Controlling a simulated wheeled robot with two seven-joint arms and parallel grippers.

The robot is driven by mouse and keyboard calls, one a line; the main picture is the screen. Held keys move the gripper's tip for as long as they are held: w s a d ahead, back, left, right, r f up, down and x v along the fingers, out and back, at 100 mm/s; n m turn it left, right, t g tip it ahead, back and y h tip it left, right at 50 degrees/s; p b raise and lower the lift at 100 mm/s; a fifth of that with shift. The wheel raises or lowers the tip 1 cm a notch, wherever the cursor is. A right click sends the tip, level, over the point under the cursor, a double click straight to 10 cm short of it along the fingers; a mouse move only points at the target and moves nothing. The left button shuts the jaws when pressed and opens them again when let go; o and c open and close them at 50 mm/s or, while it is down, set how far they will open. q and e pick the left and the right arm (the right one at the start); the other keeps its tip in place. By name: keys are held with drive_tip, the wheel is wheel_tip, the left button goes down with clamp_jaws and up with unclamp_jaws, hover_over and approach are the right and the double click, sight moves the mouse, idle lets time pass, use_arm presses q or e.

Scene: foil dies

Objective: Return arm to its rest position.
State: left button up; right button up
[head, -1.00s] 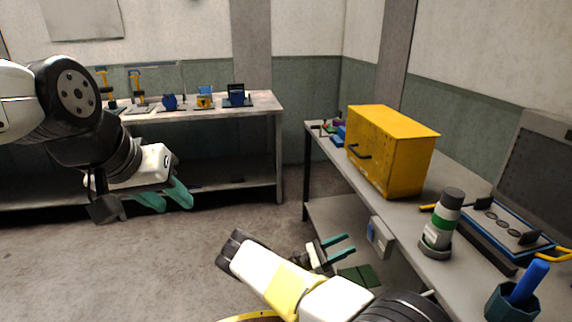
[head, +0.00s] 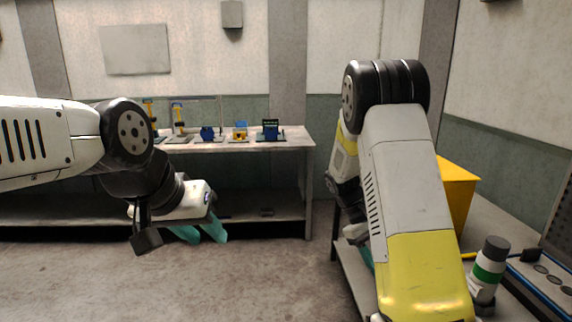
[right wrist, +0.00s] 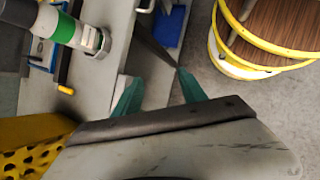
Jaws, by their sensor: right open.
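My left gripper (head: 206,238) hangs at the left in the head view, over the floor in front of the back bench. Its two teal fingers stand apart with nothing between them. My right arm is raised and folded in the right half of the head view. It hides most of my right gripper there, with only a teal sliver (head: 367,257) showing beside the arm. In the right wrist view my right gripper (right wrist: 158,85) is open and empty, its teal fingers apart near the side bench's edge.
The back bench (head: 292,140) carries several small blue and yellow devices. The side bench (head: 512,300) holds a yellow cabinet (head: 457,195), partly hidden by my arm, and a green-banded cylinder (head: 490,268). A brown round thing with yellow rings (right wrist: 270,30) stands near my right gripper. The middle floor is clear.

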drive_tip(key=s+a+r+m+t+y, duration=0.2)
drive_tip(key=s+a+r+t, duration=0.3)
drive_tip(key=s+r, duration=0.3)
drive_tip(key=s+a+r+m+t+y, duration=0.2)
drive_tip(key=s+a+r+t+y, duration=0.3)
drive_tip(key=s+r, duration=0.3)
wheel_tip(320, 180, up, 5)
drive_tip(key=shift+s+a+f+m+t+y, duration=0.15)
drive_tip(key=shift+a+m+t+y, duration=0.2)
drive_tip(key=shift+a, duration=0.25)
